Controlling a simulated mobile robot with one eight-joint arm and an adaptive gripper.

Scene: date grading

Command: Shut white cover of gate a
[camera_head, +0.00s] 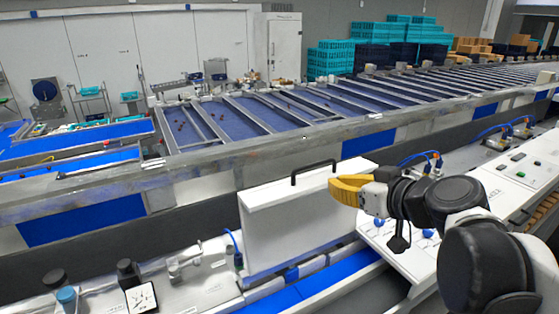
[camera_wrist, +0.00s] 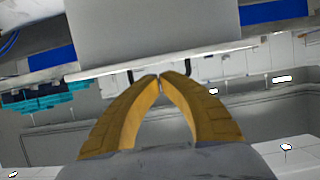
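A white cover (camera_head: 290,225) stands upright, its broad face toward me, with a black handle (camera_head: 313,168) on its top edge. The letter of its gate cannot be read. My gripper (camera_head: 335,184), with yellow fingers, is at the cover's upper right, just below the handle's right end in the picture. In the wrist view the fingertips (camera_wrist: 160,77) meet, and nothing shows held between them. The cover (camera_wrist: 150,30) fills the upper middle there, with the handle's dark legs (camera_wrist: 187,70) to either side of the fingertips. Whether the fingers touch the cover or handle cannot be told.
A blue channel (camera_head: 320,288) runs below the cover. White panels with buttons (camera_head: 515,165) lie to the right, and a dial gauge (camera_head: 141,298) with knobs at lower left. A long grey conveyor rail (camera_head: 250,153) runs behind. The space above the cover looks free.

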